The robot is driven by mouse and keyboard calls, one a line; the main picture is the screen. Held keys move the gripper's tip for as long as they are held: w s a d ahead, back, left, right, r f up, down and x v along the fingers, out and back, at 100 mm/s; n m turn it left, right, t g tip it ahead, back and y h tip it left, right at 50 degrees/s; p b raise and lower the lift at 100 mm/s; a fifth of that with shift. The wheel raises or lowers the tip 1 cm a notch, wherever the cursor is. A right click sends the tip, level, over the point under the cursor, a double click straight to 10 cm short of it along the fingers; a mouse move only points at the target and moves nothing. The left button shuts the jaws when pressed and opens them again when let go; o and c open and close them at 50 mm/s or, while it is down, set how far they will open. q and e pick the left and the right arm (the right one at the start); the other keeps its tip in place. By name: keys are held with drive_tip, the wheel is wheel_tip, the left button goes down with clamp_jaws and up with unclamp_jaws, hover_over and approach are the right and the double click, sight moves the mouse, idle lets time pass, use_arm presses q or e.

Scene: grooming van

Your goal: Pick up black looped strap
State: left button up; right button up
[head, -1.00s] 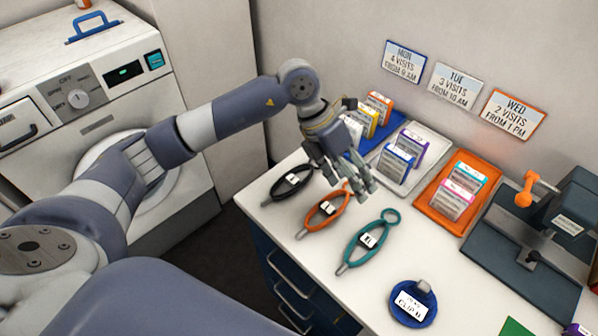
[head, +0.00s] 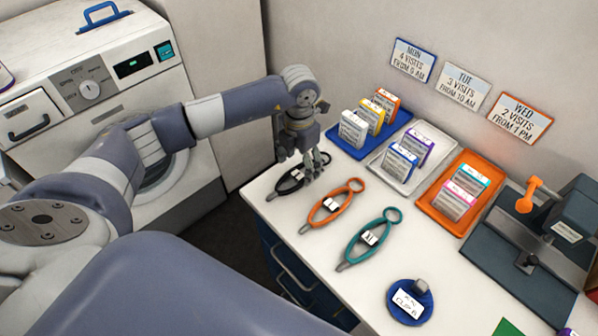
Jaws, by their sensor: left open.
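The black looped strap (head: 288,183) lies on the white counter near its left edge, with a small white tag on it. My left gripper (head: 305,168) is open, pointing down over the strap's far end, and its fingers hide part of the loop. I cannot tell whether the fingers touch the strap. An orange looped strap (head: 326,210) and a teal looped strap (head: 361,244) lie beside it to the right, each with a tag. My right gripper is not in view.
Blue (head: 344,147), white (head: 379,160) and orange (head: 430,206) trays with small boxes stand along the back of the counter. A blue round clip (head: 396,309) lies near the front. A dark press-like device (head: 530,262) stands at right. A washing machine (head: 110,100) is at left.

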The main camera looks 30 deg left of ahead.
use_arm(q)
drive_tip(key=shift+f, duration=1.45)
drive_tip(key=c, duration=1.2)
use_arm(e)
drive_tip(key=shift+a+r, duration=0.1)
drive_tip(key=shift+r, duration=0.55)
use_arm(q)
drive_tip(key=shift+r, duration=0.2)
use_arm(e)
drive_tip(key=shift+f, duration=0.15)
use_arm(q)
drive_tip(key=shift+r, duration=0.2)
drive_tip(key=r+b, duration=0.1)
drive_tip(key=s+r+b, duration=0.1)
drive_tip(key=shift+a+r, duration=0.2)
drive_tip(key=shift+r, duration=0.1)
drive_tip(key=s+a+r+b, duration=0.1)
drive_tip(key=s+a+b, duration=0.1)
drive_tip(key=s, duration=0.5)
drive_tip(key=s+a+b, duration=0.2)
drive_tip(key=s, duration=0.5)
drive_tip(key=shift+s+a+r+b, duration=0.2)
drive_tip(key=shift+a+r+b, duration=0.05)
drive_tip(key=shift+r+b, duration=0.15)
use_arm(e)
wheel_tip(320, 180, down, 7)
